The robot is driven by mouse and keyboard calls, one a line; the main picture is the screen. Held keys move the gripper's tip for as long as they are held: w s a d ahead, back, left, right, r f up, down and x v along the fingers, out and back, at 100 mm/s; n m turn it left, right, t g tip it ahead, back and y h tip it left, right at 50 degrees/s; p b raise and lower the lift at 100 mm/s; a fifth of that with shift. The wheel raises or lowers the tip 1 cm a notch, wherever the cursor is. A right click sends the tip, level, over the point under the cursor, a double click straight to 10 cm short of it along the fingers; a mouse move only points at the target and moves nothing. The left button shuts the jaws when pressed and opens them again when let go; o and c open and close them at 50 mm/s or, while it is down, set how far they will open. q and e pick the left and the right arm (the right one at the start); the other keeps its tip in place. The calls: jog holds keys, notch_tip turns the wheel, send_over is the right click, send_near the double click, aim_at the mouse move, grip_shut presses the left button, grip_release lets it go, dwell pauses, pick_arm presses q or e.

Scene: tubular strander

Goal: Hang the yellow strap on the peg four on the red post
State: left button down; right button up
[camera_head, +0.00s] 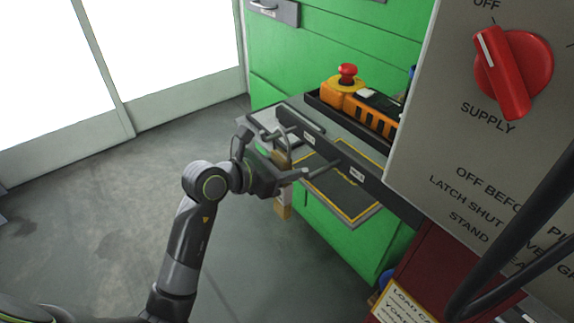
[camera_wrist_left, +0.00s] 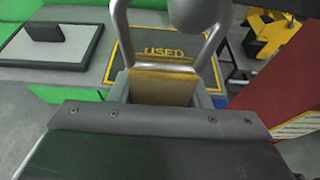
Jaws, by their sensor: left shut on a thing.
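My left gripper (camera_head: 284,177) is shut on the yellow strap (camera_head: 284,204), whose tan lower part hangs below the jaws. In the left wrist view the strap (camera_wrist_left: 162,88) shows as a tan block between the jaws, with grey metal bars rising on both sides. The gripper is in front of a dark rail (camera_head: 340,160) with small white labels and grey pegs (camera_head: 322,168); the label numbers are too small to read. The dark red post (camera_head: 428,262) stands at lower right, partly hidden, and also shows in the left wrist view (camera_wrist_left: 278,75). Its pegs cannot be made out.
A grey shelf with a yellow-outlined mat (camera_head: 352,198) lies behind the rail; the wrist view reads USED there. A grey panel with a red switch (camera_head: 512,70) fills the upper right. Open floor lies left.

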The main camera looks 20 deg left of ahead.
dwell(0.3)
pick_arm(q)
jog(key=c, duration=0.7)
grip_release()
jog(key=shift+p+v, duration=0.5)
jog(key=shift+v, duration=8.2)
